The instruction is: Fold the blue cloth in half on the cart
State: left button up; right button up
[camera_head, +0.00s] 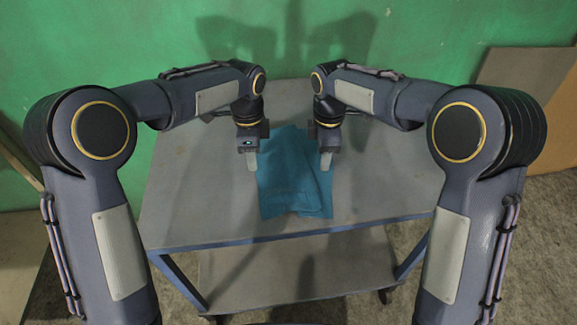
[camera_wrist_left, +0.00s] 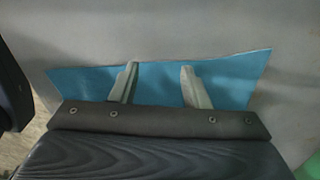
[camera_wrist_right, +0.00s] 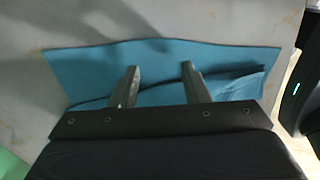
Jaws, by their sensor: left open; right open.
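The blue cloth (camera_head: 290,180) lies on the grey top of the cart (camera_head: 190,200), near its middle. It is roughly rectangular, with a crease and a small raised or doubled part at its near right side. My left gripper (camera_head: 251,162) is open at the cloth's left edge. In the left wrist view its two fingers (camera_wrist_left: 158,85) are apart over the cloth (camera_wrist_left: 225,78). My right gripper (camera_head: 326,160) is open at the cloth's right edge. In the right wrist view its fingers (camera_wrist_right: 158,82) are apart over the cloth (camera_wrist_right: 85,72), beside a dark fold line. Whether the fingertips touch the cloth I cannot tell.
The cart top is bare to the left and right of the cloth. A lower shelf (camera_head: 270,272) shows below it. A green wall (camera_head: 430,35) stands behind, and a brown board (camera_head: 525,75) leans at the back right.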

pick_arm(q)
jog(key=shift+f, duration=0.85)
pick_arm(e)
jog(key=shift+f, duration=0.9)
pick_arm(q)
jog(key=shift+f, duration=0.15)
pick_arm(e)
jog(key=shift+f, duration=0.15)
pick_arm(q)
grip_shut()
pick_arm(e)
grip_shut()
